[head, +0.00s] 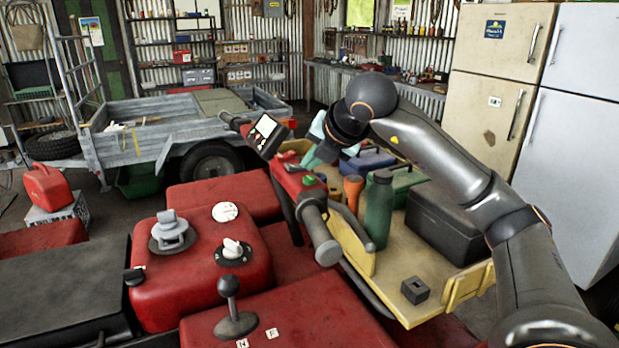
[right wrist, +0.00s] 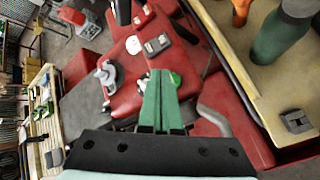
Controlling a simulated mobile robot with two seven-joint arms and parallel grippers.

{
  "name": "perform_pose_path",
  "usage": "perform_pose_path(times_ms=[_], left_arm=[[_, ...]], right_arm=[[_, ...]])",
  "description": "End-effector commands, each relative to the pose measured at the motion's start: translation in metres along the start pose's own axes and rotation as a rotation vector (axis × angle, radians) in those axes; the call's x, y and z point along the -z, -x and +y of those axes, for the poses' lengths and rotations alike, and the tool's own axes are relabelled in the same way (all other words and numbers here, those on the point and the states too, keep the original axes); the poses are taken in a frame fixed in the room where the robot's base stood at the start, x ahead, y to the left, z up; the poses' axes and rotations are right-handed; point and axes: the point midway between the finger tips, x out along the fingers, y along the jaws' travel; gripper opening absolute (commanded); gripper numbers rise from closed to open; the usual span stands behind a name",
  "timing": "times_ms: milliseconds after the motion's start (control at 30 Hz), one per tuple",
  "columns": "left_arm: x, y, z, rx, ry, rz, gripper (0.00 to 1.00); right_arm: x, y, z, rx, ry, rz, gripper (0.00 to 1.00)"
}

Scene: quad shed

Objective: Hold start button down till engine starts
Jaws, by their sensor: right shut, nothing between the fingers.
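The quad's red handlebar pod (head: 291,182) carries a small green button (head: 309,180), which I take for the start button. In the right wrist view the green button (right wrist: 176,79) shows just beside my fingertips, partly hidden by them. My right gripper (head: 311,161) is shut and empty, its green fingers pointing down at the pod close to the button. In the right wrist view the shut fingers (right wrist: 161,74) reach over the red pod. I cannot tell whether the tips touch the button. My left gripper is not in view.
A dash display (head: 265,132) stands on the handlebar left of the pod. The grey handgrip (head: 322,240) is in front. A yellow rack (head: 408,280) holds a green bottle (head: 379,212), an orange flask (head: 353,190) and a black case (head: 450,222). A gear lever (head: 230,290) rises from the red bodywork.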

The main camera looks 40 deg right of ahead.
Motion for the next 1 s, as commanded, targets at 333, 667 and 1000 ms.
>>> perform_pose_path(times_ms=[333, 667, 1000], left_arm=[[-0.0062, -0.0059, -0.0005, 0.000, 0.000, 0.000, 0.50], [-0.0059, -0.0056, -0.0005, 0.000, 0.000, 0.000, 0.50], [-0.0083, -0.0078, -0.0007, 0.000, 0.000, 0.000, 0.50]], right_arm=[[0.0046, -0.0063, -0.0046, 0.000, 0.000, 0.000, 0.00], [0.0044, -0.0060, -0.0043, 0.000, 0.000, 0.000, 0.00], [0.0061, -0.0084, -0.0061, 0.000, 0.000, 0.000, 0.00]])
